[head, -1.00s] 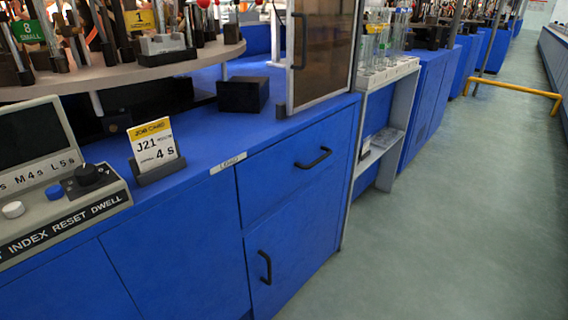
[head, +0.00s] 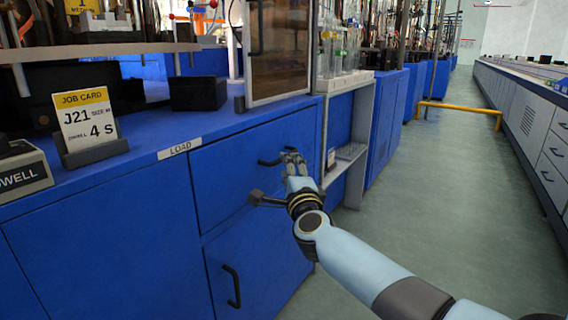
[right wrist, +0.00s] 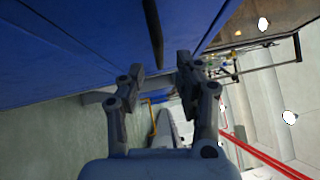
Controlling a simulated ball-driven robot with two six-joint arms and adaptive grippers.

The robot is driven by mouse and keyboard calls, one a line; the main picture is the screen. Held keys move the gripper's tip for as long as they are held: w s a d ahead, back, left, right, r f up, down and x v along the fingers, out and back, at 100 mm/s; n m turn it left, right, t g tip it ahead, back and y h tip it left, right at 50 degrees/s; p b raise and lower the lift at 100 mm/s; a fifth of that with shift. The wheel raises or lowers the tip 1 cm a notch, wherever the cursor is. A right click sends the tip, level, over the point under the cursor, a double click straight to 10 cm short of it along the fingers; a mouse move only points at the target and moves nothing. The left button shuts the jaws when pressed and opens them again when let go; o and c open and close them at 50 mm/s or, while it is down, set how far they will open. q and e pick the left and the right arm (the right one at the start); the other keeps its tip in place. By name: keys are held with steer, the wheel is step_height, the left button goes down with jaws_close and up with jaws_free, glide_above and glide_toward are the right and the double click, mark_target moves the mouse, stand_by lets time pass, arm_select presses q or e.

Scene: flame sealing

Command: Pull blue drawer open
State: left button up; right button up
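The blue drawer (head: 235,175) is the upper front under the LOAD label, and it looks shut. Its black bar handle (head: 268,162) shows left of my right gripper (head: 292,157), which covers the handle's right part. In the right wrist view the dark handle (right wrist: 153,30) runs down toward the gap between the two fingertips of my right gripper (right wrist: 160,72). The fingers are apart, and I see no clear contact with the handle. My left gripper is in neither view.
A lower blue door (head: 255,275) with a black handle sits below the drawer. A job card (head: 88,120) and a black box (head: 198,93) stand on the blue worktop. A framed glass panel (head: 280,50) stands above the drawer. The floor aisle (head: 440,190) to the right is open.

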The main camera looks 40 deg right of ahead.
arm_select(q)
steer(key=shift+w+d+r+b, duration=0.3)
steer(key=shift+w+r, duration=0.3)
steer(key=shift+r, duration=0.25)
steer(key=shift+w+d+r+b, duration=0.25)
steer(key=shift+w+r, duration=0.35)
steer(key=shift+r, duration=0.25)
arm_select(e)
steer(key=shift+x, duration=2.75)
steer(key=shift+f, duration=0.1)
jaws_close()
